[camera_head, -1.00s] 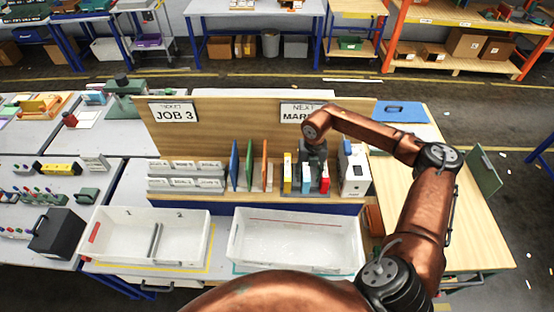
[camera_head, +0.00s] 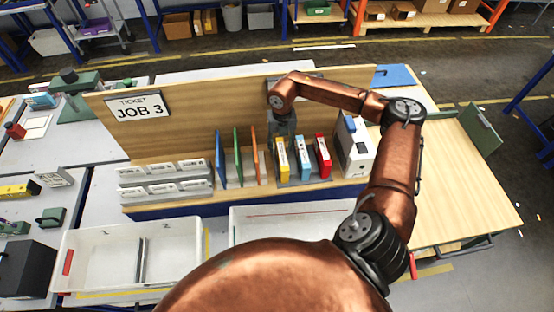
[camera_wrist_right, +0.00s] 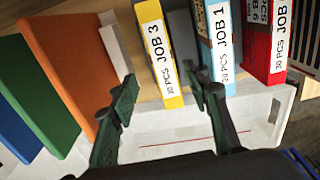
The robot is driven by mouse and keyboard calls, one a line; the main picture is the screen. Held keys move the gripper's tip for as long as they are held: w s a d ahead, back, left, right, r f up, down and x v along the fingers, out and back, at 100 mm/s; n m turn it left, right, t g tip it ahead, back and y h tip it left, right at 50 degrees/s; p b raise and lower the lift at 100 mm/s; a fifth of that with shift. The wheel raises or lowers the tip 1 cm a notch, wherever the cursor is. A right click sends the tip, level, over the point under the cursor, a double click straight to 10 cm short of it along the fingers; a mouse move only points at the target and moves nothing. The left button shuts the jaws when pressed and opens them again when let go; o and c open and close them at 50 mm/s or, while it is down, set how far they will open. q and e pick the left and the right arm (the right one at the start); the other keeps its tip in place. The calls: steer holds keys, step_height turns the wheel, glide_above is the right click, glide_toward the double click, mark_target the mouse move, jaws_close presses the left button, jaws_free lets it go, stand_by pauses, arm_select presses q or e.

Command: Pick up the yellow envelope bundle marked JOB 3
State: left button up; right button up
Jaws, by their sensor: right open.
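The yellow envelope bundle (camera_head: 281,158) marked JOB 3 stands upright in a rack on the wooden workstation, left of a light-blue bundle (camera_head: 302,157) and a red bundle (camera_head: 322,155). In the right wrist view the yellow bundle (camera_wrist_right: 158,55) shows its JOB 3 label. My right gripper (camera_head: 284,124) is at the back of the yellow bundle in the head view, partly hidden. In the wrist view its open fingers (camera_wrist_right: 166,90) lie to either side of the yellow bundle's line, the right one in front of the light-blue bundle's near edge. Contact cannot be told. My left gripper is out of view.
Blue, green and orange dividers (camera_head: 238,157) stand left of the bundles. A white device (camera_head: 354,148) stands right of them. White bins (camera_head: 130,258) sit in front. A board behind carries a JOB 3 ticket (camera_head: 138,106). The wooden top (camera_head: 465,195) at right is clear.

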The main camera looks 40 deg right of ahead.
mark_target(282, 153)
steer(key=shift+w+f, duration=0.1)
steer(key=shift+f, duration=0.4)
steer(key=shift+d+f, duration=0.1)
steer(key=shift+f, duration=0.2)
step_height(282, 153, down, 2)
steer(key=shift+f+p, duration=0.1)
steer(key=shift+p, duration=0.55)
steer(key=f, duration=0.1)
steer(key=f+p, duration=0.1)
steer(key=f, duration=0.1)
steer(key=shift+d+f+p, duration=0.2)
steer(key=shift+f+p, duration=0.1)
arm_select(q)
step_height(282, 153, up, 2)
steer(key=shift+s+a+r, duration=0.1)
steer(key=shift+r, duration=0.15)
arm_select(e)
steer(key=shift+d+f, duration=0.1)
steer(key=shift+f, duration=0.35)
jaws_close()
